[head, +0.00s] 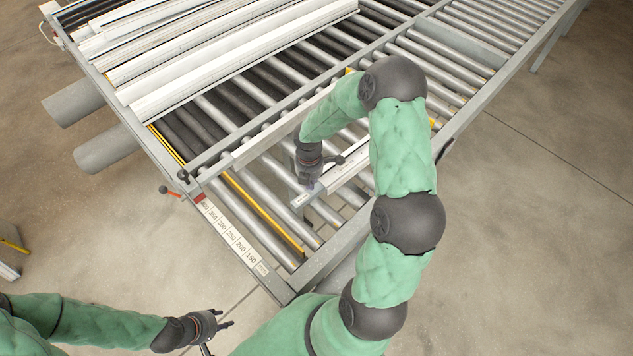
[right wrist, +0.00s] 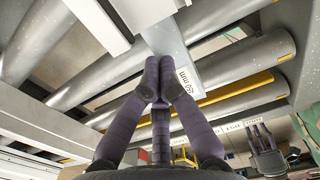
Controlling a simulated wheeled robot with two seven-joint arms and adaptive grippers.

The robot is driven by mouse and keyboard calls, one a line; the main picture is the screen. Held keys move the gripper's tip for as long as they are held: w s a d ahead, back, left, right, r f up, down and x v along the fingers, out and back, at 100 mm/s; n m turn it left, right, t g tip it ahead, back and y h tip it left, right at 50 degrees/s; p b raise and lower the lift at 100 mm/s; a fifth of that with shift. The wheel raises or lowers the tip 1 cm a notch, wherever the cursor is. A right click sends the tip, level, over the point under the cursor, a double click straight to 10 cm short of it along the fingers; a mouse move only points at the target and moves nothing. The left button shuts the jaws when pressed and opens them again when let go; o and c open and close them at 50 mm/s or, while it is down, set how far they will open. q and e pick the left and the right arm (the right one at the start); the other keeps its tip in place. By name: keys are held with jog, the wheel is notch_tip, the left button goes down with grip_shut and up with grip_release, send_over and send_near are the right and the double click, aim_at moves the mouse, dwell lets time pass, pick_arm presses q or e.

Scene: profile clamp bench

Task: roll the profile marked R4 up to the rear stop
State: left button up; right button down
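A short light-grey profile (head: 335,179) lies across the rollers of the near bay, with a white label on its near-left end. In the right wrist view the profile (right wrist: 160,38) shows a label reading 450 mm; I cannot read an R4 mark. My right gripper (head: 309,184) is at that labelled end. Its fingertips (right wrist: 161,78) are together, in front of the profile's surface; whether they touch it I cannot tell. My left gripper (head: 227,318) is open and empty, off the bench at the lower left. A long pale bar (head: 275,127) runs behind the profile; whether it is the rear stop is unclear.
Several long white profiles (head: 215,55) lie on the rear rollers. A scale strip (head: 231,236) with numbers runs along the bench's left edge, with a red mark at its top. Yellow strips (head: 262,212) run between rollers. Bare rollers (head: 440,65) extend to the upper right.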

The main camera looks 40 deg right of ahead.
jog(key=r, duration=0.1)
jog(key=a+r, duration=0.1)
jog(key=r, duration=0.2)
jog(key=shift+s+a, duration=0.3)
jog(key=shift+a, duration=0.05)
jog(key=r, duration=0.6)
jog(key=shift+w+d, duration=0.15)
jog(key=shift+d, duration=0.05)
